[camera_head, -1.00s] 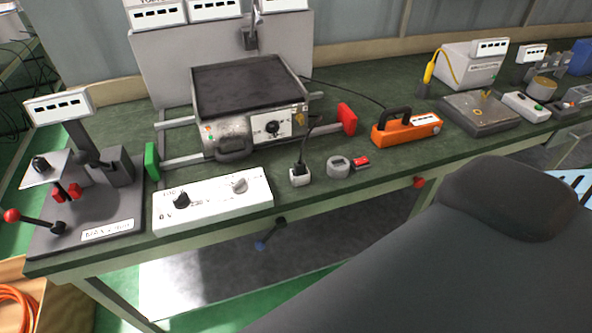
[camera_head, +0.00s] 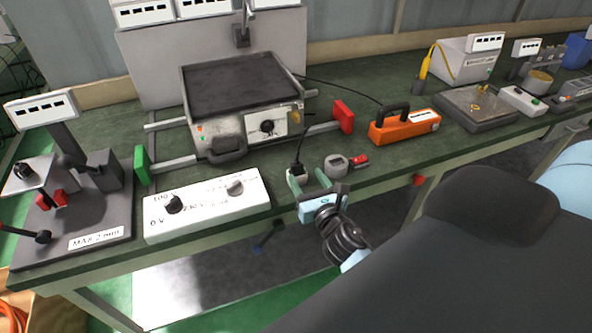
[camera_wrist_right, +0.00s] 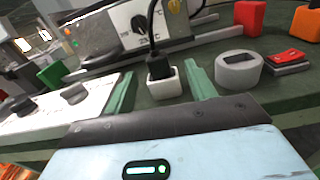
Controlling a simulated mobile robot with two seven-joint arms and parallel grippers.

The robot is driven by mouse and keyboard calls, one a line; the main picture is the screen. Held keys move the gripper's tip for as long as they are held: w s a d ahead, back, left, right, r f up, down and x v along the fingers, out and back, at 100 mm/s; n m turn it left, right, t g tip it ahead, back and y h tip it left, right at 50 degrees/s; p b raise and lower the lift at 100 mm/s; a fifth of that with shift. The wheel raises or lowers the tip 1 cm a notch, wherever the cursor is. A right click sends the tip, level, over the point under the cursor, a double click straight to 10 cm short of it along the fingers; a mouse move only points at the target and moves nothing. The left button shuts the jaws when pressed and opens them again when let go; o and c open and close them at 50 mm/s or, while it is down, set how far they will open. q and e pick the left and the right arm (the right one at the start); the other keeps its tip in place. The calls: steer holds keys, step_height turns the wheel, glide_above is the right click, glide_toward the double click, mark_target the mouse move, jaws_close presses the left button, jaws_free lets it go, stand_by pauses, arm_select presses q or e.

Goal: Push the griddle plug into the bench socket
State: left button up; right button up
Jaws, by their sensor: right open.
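The griddle (camera_head: 240,85) stands at the back of the green bench, with a dial on its front panel. Its black plug (camera_head: 298,167) stands upright at the white bench socket (camera_head: 297,179) near the front edge; I cannot tell how deep it sits. In the right wrist view, the plug (camera_wrist_right: 158,66) rises from the top of the white socket block (camera_wrist_right: 166,90), with its cord going up. My right gripper (camera_head: 309,176) is open, its green fingers pointing at the socket from the front, one to each side of it. Nothing is gripped. My left gripper is out of view.
A white control box with knobs (camera_head: 205,208) lies left of the socket. A grey round piece (camera_head: 336,167) and a small red switch (camera_head: 359,160) sit close on its right. An orange handled tool (camera_head: 404,127) is further right. The bench's front edge runs just below the socket.

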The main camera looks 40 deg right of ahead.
mark_target(299, 166)
steer(key=shift+w+d+r+n, duration=0.15)
steer(key=shift+w+r+n, duration=0.05)
steer(key=shift+r+n, duration=0.1)
steer(key=shift+w, duration=0.25)
steer(key=shift+a+x, duration=0.2)
steer(key=shift+x, duration=3.45)
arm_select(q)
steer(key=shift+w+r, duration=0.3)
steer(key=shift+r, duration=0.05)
arm_select(e)
steer(key=shift+f, duration=0.1)
